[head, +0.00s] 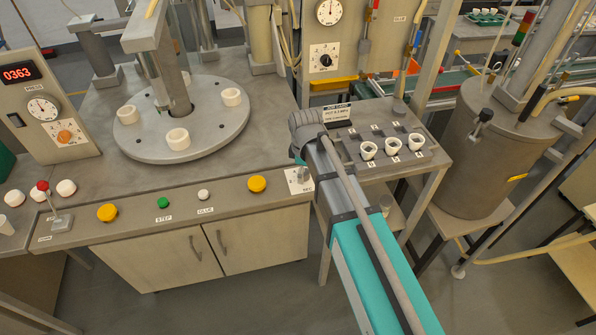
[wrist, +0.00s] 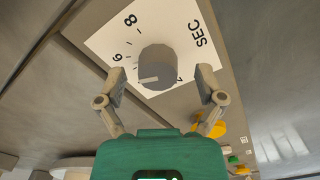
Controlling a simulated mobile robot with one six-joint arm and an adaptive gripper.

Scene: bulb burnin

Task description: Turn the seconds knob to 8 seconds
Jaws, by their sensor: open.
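The seconds knob (wrist: 157,66) is a grey round knob on a white dial plate (wrist: 100,42) marked SEC. An 8 is at the plate's upper left and a 6 lies below it, left of the knob. The knob's pale pointer line points left and slightly down, below the 6 in the picture. Lower marks are partly hidden. My gripper (wrist: 162,76) is open, one finger on each side of the knob, with visible gaps. In the head view the knob (head: 303,175) sits at the console's right end, just below my wrist; my fingertips are not clear there.
The console front carries yellow buttons (head: 257,184), a green STEP button (head: 163,203) and a white GLUE button (head: 203,195). A round turntable (head: 215,138) with white cups stands behind. A side table (head: 435,155) with white sockets is to the right, close to my arm.

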